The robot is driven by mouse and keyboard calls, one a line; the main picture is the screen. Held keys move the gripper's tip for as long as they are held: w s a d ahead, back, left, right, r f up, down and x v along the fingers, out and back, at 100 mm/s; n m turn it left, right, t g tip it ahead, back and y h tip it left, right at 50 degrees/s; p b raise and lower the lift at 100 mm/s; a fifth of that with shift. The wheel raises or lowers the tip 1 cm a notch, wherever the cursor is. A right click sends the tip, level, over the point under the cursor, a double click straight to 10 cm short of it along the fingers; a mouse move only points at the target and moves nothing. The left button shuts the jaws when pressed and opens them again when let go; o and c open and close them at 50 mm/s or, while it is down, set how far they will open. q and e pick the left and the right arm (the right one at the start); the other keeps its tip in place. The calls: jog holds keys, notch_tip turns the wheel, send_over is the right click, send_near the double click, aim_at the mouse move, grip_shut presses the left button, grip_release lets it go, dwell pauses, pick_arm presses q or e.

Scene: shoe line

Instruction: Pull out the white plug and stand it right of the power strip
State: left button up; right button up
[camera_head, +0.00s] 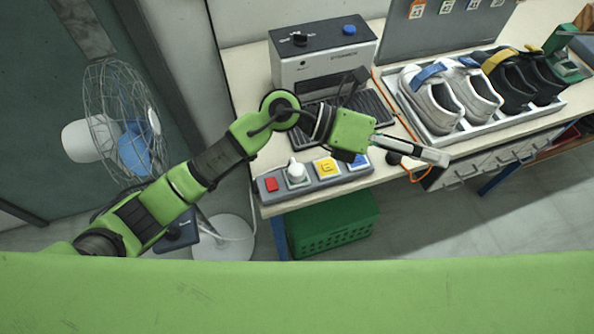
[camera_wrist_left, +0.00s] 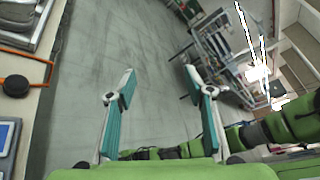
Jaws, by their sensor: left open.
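The grey power strip (camera_head: 313,183) lies at the table's front left edge. The white plug (camera_head: 296,172) stands upright in it, between a red switch (camera_head: 271,184) and a yellow plug (camera_head: 326,167). A blue plug (camera_head: 358,161) sits at the strip's right end. My left gripper (camera_head: 438,157) is to the right of the strip, beyond the table's front edge in the picture, apart from the plugs. Its fingers (camera_wrist_left: 160,90) are spread and empty in the left wrist view, with floor behind them. My right gripper is not in view.
A black knob with an orange cord (camera_head: 414,174) is at the table edge beside my left gripper. A shoe tray (camera_head: 440,136), a grey machine (camera_head: 325,68) and a black ribbed mat (camera_head: 380,125) occupy the table. A green crate (camera_head: 333,229) and a fan (camera_head: 122,120) stand below and left.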

pick_arm(q)
jog(key=a+f+m+y, duration=0.3)
jog(key=a+f+y, duration=0.15)
jog(key=f, duration=0.35)
jog(key=m+t+y, duration=0.1)
jog(key=t+y, duration=0.2)
jog(key=y, duration=0.8)
send_over(296, 168)
notch_tip(296, 168, down, 6)
jog(key=shift+r, duration=0.2)
jog(key=shift+f, duration=0.1)
jog(key=shift+f, duration=0.45)
notch_tip(296, 168, down, 7)
jog(key=b, duration=0.5)
jog(key=shift+f+b, duration=0.5)
jog(key=shift+b, duration=0.1)
